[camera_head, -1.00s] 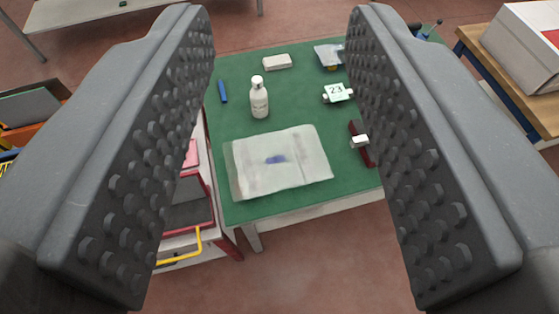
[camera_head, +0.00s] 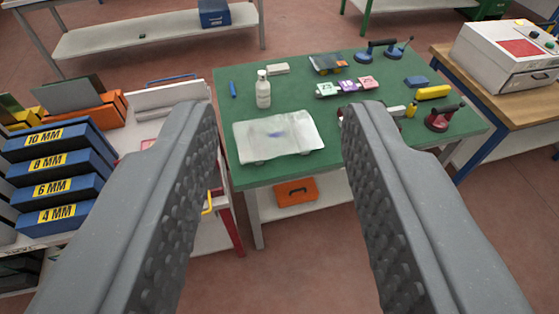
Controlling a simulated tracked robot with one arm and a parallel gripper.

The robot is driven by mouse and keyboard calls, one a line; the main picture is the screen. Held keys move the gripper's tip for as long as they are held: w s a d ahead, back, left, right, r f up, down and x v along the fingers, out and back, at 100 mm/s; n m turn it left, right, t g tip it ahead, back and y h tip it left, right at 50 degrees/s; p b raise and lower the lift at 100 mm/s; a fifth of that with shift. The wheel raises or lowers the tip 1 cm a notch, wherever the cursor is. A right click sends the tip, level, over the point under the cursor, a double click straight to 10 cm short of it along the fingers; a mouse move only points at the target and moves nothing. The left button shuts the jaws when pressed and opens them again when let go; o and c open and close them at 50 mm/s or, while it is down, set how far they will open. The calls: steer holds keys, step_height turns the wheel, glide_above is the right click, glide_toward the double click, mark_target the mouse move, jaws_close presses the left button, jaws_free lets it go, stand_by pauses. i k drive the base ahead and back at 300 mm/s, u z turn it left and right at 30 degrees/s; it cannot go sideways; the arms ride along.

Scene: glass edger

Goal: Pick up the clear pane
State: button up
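A pale, see-through flat sheet (camera_head: 278,136), which looks like the clear pane, lies near the front left of the green table (camera_head: 300,175). The right finger hides part of the table's front right.
A white bottle (camera_head: 263,90) stands just behind the sheet. Coloured number tags (camera_head: 348,87), a red suction lifter (camera_head: 443,118) and a yellow item (camera_head: 433,92) lie to the right. Blue labelled boxes (camera_head: 55,165) stand left. Open floor lies in front.

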mark_target(270, 137)
steer(key=z, duration=0.75)
steer(key=i, duration=1.2)
steer(key=u, duration=0.65)
steer(key=i, duration=0.75)
steer(key=u, duration=0.6)
